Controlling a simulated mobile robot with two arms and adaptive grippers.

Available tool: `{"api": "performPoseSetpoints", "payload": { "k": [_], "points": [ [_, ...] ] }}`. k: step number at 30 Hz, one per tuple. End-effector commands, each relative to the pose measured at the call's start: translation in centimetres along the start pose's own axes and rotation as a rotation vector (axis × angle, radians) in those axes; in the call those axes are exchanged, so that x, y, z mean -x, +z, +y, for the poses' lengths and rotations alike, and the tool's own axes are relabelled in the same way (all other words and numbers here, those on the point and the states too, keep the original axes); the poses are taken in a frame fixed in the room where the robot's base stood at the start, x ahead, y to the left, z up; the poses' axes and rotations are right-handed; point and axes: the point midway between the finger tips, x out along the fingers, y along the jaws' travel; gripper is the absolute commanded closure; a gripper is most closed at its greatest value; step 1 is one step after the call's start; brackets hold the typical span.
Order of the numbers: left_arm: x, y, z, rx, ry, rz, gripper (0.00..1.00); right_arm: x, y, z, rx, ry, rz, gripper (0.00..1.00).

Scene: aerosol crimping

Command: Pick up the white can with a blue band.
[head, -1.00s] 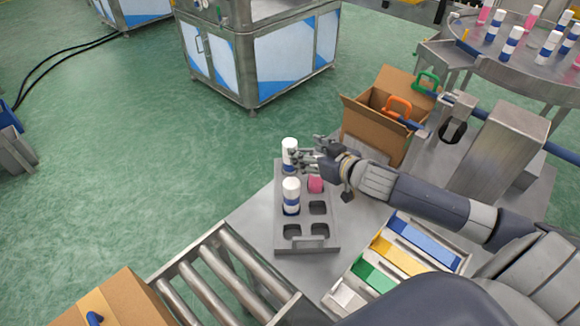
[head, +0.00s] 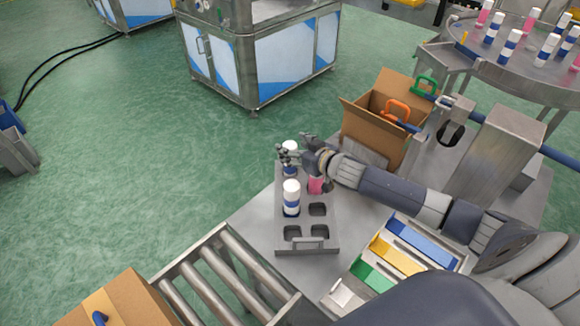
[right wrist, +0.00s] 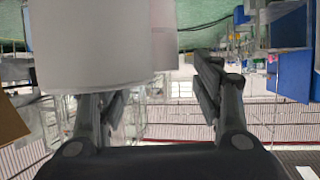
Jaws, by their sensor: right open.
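Two white cans with blue bands stand in a grey tray (head: 262,228). The far can (head: 291,146) is at the tray's back left, partly covered by my right gripper (head: 294,150). The nearer can (head: 291,198) stands upright in front of it. A pink can (head: 315,186) sits to its right, partly hidden by the gripper. My right gripper is open, its fingers by the far can's upper part. In the right wrist view a large white cylinder (right wrist: 92,45) looms at the left finger, off-centre between the fingers (right wrist: 160,95). Contact cannot be told. My left gripper is not in view.
An open cardboard box (head: 375,133) stands behind my right arm. Colored bins (head: 395,255) lie at the right front, and a roller conveyor (head: 225,275) at the front left. A round table (head: 510,70) with several cans is at the back right.

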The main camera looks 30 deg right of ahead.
Motion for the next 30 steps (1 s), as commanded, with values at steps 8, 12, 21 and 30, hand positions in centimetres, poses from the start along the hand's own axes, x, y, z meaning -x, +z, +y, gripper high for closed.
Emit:
{"api": "performPoseSetpoints", "payload": {
  "k": [8,12,21,30],
  "points": [
    [0.6,-0.1,0.3,0.002,0.004,0.001,1.0,-2.4,0.0,0.1,-0.002,-0.001,0.0,0.4],
    [0.6,-0.1,0.4,0.002,0.005,0.001,1.0,-2.7,0.1,0.1,0.0,-0.001,0.0,0.4],
    [0.6,-0.1,0.4,0.001,0.005,-0.001,1.0,-2.6,0.1,0.1,0.0,-0.001,0.0,0.72],
    [0.6,-0.1,0.4,0.001,0.005,-0.001,1.0,-2.6,0.0,0.1,0.0,-0.001,0.001,1.0]
  ]
}}
